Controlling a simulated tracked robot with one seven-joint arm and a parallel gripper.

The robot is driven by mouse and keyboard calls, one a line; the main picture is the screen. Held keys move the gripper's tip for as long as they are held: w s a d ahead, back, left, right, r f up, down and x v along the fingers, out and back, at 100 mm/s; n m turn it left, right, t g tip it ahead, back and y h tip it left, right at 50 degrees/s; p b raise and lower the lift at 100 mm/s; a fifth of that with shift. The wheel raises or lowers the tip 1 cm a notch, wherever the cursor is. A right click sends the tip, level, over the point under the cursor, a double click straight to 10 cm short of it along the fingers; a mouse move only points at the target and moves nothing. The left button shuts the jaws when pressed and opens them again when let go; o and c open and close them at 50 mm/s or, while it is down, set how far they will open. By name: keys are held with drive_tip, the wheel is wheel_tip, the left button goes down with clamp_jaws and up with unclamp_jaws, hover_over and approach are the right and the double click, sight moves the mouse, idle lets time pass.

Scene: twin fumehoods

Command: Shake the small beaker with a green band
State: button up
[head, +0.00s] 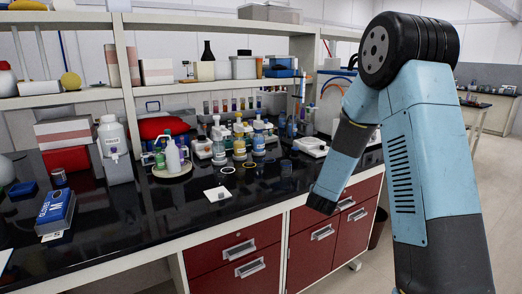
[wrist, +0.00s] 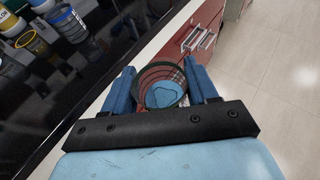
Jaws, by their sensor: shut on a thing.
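In the wrist view, a small clear beaker (wrist: 162,92) with a dark greenish rim sits between the two blue fingers of my gripper (wrist: 160,68). The fingers are shut on its sides. I look down into it, and the blue shape inside or behind it cannot be made out clearly. The beaker is held beside the bench's front edge, with the red drawers and pale floor beyond. In the head view, the end of my arm hangs in front of the bench, and the beaker cannot be made out there.
The black bench top (head: 110,235) carries bottles, a white jug (head: 113,150) and a blue box (head: 56,212). A yellow ring (head: 249,165) and a white ring (head: 227,170) show near a white card (head: 217,194).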

wheel_tip(320, 180, up, 4)
drive_tip(key=shift+s+f, duration=0.1)
drive_tip(key=shift+f, duration=0.15)
wheel_tip(320, 180, down, 5)
drive_tip(key=shift+f, duration=0.1)
drive_tip(key=shift+w, duration=0.2)
drive_tip(key=r, duration=0.5)
drive_tip(key=shift+s+r, duration=0.1)
drive_tip(key=shift+s, duration=0.1)
wheel_tip(320, 180, down, 5)
drive_tip(key=shift+r, duration=0.1)
drive_tip(key=shift+w, duration=0.2)
drive_tip(key=r, duration=0.4)
drive_tip(key=shift+s+r, duration=0.25)
drive_tip(key=shift+r, duration=0.15)
wheel_tip(320, 180, down, 5)
drive_tip(key=shift+r, duration=0.15)
drive_tip(key=shift+w+f, duration=0.25)
drive_tip(key=shift+f, duration=0.05)
drive_tip(key=r, duration=0.5)
drive_tip(key=shift+s+r, duration=0.15)
drive_tip(key=shift+s, duration=0.1)
wheel_tip(320, 180, down, 5)
drive_tip(key=shift+r, duration=0.15)
drive_tip(key=shift+w+f, duration=0.2)
drive_tip(key=shift+f, duration=0.2)
drive_tip(key=shift+s+r, duration=0.1)
drive_tip(key=shift+r, duration=0.1)
